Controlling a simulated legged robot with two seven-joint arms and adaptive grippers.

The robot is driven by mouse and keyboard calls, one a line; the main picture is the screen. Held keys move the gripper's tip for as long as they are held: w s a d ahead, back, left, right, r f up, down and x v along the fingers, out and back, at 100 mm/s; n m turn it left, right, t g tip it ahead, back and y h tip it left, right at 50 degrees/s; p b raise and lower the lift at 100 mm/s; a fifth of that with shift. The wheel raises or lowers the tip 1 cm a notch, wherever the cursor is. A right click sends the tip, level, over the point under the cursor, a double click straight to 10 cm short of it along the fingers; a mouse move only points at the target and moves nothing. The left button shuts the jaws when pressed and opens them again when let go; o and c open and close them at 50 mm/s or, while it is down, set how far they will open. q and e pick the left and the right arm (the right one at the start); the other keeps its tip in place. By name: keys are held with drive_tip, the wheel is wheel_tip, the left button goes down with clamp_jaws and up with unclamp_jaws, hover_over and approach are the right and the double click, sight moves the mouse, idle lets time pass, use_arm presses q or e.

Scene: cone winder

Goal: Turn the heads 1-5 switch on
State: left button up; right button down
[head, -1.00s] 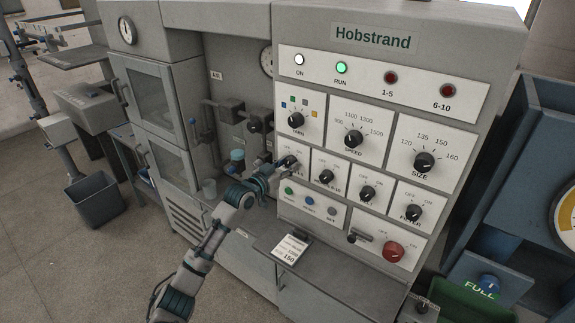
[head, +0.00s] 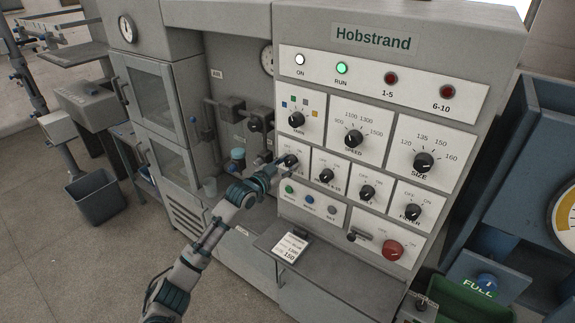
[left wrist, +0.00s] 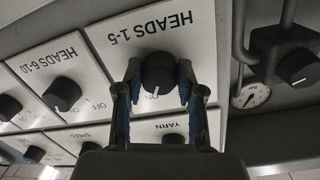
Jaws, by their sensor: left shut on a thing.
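The heads 1-5 switch is a black round knob (head: 291,161) on a white plate in the left column of the cone winder's panel. In the left wrist view the knob (left wrist: 158,72) sits between the two fingers, under the upside-down label HEADS 1-5. Its white pointer mark shows close to the word ON; the OFF word is hidden. My left gripper (head: 281,167) is at this knob from the lower left, and its fingers (left wrist: 160,92) are shut on the knob's two sides. The 1-5 lamp (head: 391,79) is dark red. My right gripper is not in view.
The heads 6-10 knob (head: 326,176) is close on the right, and the yarn knob (head: 297,118) is just above. Coloured push buttons (head: 308,199) lie below. A shelf with a card (head: 289,247) juts out lower down. The RUN lamp (head: 341,68) glows green.

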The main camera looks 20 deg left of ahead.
use_arm(q)
drive_tip(key=o, duration=1.1)
drive_tip(key=shift+r, duration=0.3)
drive_tip(key=shift+o, duration=0.2)
drive_tip(key=shift+s+f, duration=0.1)
drive_tip(key=shift+a, duration=0.1)
drive_tip(key=shift+s+a+f, duration=0.1)
drive_tip(key=shift+s, duration=0.05)
drive_tip(key=v, duration=1.1)
drive_tip(key=shift+s, duration=0.3)
